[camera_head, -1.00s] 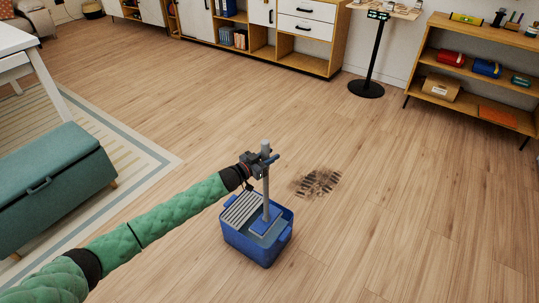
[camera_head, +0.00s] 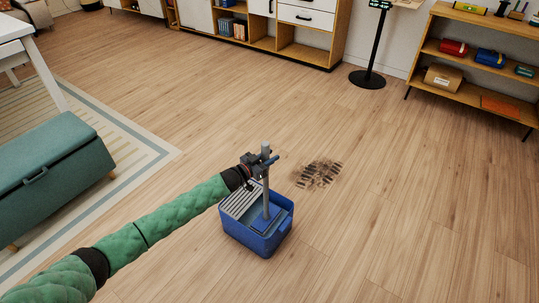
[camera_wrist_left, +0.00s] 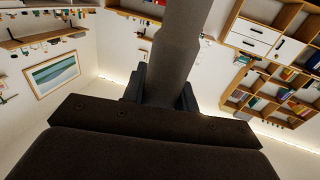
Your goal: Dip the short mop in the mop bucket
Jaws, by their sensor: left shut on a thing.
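The short mop stands upright with its grey handle (camera_head: 266,190) in my left gripper (camera_head: 264,161). The gripper is shut around the upper part of the handle. The handle also fills the upper middle of the left wrist view (camera_wrist_left: 178,50), between the dark fingers. The mop's blue head (camera_head: 262,224) is down inside the blue mop bucket (camera_head: 258,243), in the open part beside the slatted grey wringer (camera_head: 240,199). The bucket wall hides the lower part of the head. My right gripper is not in view.
A dark dirty patch (camera_head: 318,175) lies on the wood floor just right of the bucket. A green storage bench (camera_head: 50,170) stands on the rug at left. A stand with a round black base (camera_head: 367,79) and shelves (camera_head: 480,80) stand at the back right.

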